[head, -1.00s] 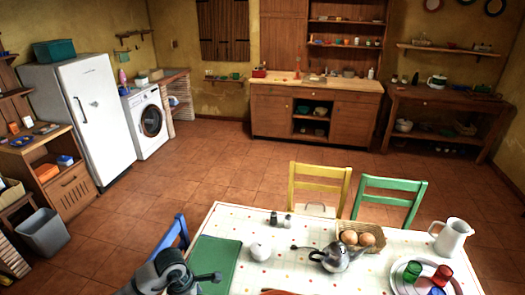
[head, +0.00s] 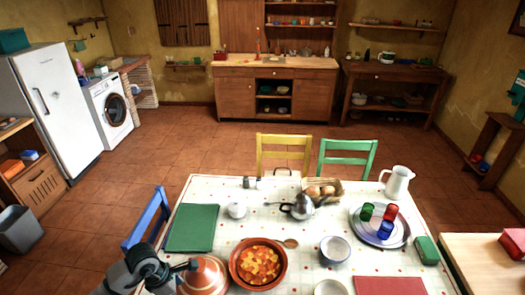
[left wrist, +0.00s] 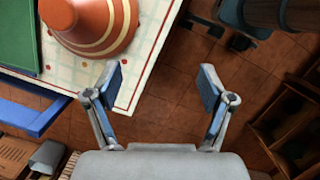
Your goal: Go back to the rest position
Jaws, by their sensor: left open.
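My left gripper (left wrist: 160,88) is open and empty in the left wrist view, over the table's edge and the tiled floor. In the head view my left arm shows at the bottom left, close to the table corner, and the gripper (head: 188,268) is beside a striped terracotta cone-shaped lid (head: 204,273). The lid also shows in the left wrist view (left wrist: 100,25), standing on the table (head: 205,236) apart from the fingers. An orange dish of stew (head: 258,262) sits to the right of the lid. My right gripper is not in view.
A blue chair (head: 148,219) stands at the table's left side. The floor beyond the table is clear.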

